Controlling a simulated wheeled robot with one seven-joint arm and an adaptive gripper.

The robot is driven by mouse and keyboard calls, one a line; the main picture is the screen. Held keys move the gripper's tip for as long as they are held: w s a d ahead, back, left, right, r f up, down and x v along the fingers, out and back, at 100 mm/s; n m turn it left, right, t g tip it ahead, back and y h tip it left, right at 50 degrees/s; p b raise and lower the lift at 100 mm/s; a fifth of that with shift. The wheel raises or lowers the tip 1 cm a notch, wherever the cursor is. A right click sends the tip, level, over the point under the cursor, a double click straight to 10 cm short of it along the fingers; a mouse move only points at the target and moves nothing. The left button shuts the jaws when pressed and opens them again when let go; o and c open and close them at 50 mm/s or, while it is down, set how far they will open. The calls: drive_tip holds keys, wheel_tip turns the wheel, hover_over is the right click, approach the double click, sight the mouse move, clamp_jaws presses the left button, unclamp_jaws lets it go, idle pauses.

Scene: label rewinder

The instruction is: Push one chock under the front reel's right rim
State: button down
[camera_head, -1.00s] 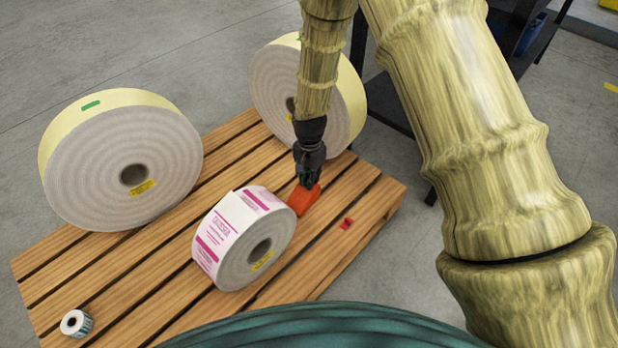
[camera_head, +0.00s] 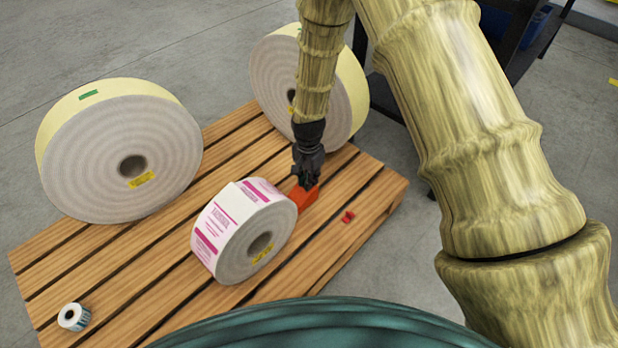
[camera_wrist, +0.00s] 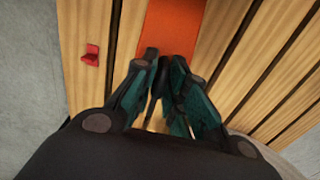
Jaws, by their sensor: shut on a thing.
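The front reel (camera_head: 219,236), white with pink print, stands on its rim on the wooden pallet. An orange chock (camera_head: 304,199) lies on the slats close against the reel's right rim; I cannot tell whether they touch. My gripper (camera_head: 306,184) points down from above and is shut on the chock's near end. In the wrist view the chock (camera_wrist: 172,28) reaches away past the fingertips (camera_wrist: 165,62), and the reel does not show there.
Two large cream reels (camera_head: 120,150) (camera_head: 345,95) stand at the back of the pallet (camera_head: 340,215). A small roll (camera_head: 73,316) lies at the front left. A small red piece (camera_head: 348,216) sits on the slats right of the chock, also in the wrist view (camera_wrist: 91,54).

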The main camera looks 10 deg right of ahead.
sight(305, 192)
drive_tip(key=shift+s+a+f+b, duration=0.1)
drive_tip(key=shift+a+f+b, duration=0.05)
drive_tip(key=shift+f+b, duration=1.25)
drive_tip(key=shift+s+a+f+b, duration=0.1)
drive_tip(key=shift+a+f+b, duration=0.05)
drive_tip(key=shift+f+b, duration=1.2)
drive_tip(key=shift+a+p, duration=0.1)
drive_tip(key=shift+p, duration=0.4)
drive_tip(key=shift+s+a+f+p, duration=0.1)
drive_tip(key=shift+s+a+p, duration=0.2)
drive_tip(key=shift+p, duration=0.1)
drive_tip(key=c, duration=1.4)
unclamp_jaws()
drive_tip(key=shift+o, duration=0.2)
drive_tip(key=shift+f, duration=0.1)
wheel_tip(305, 192, up, 12)
drive_tip(key=shift+w+r, duration=0.1)
